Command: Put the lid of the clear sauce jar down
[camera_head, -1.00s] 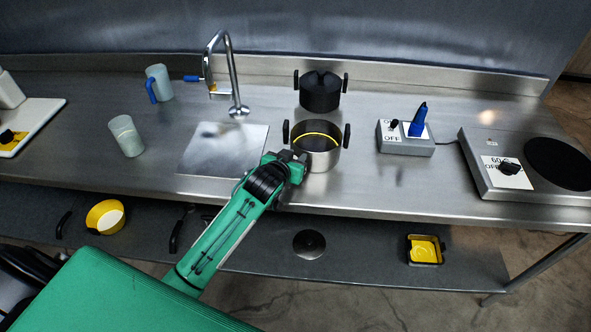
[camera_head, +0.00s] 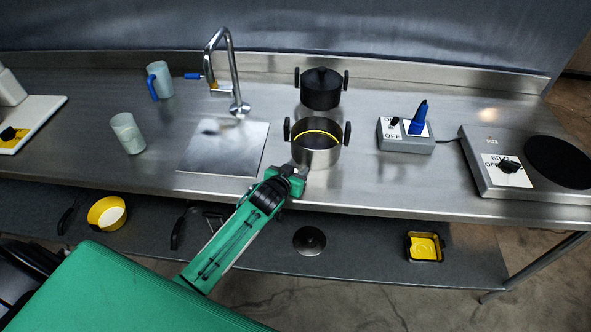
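A pale, translucent cup-like vessel (camera_head: 127,134) stands left of the sink, and I cannot tell whether it is the clear sauce jar. I cannot make out a separate jar lid. My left gripper (camera_head: 299,170) is at the counter's front edge, just in front of a steel pot (camera_head: 317,158) with black handles and a yellow ring inside its rim. Its fingertips are small and partly merge with the pot's wall. I cannot tell whether they are open or touch the pot. My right gripper is not in view.
A black pot (camera_head: 320,95) with a knobbed lid stands behind the steel pot. A grey switch box (camera_head: 406,146) and a hotplate (camera_head: 535,190) are to the right. A tap (camera_head: 235,75) and mug (camera_head: 160,80) are at the back left. A round lid (camera_head: 309,241) lies on the lower shelf.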

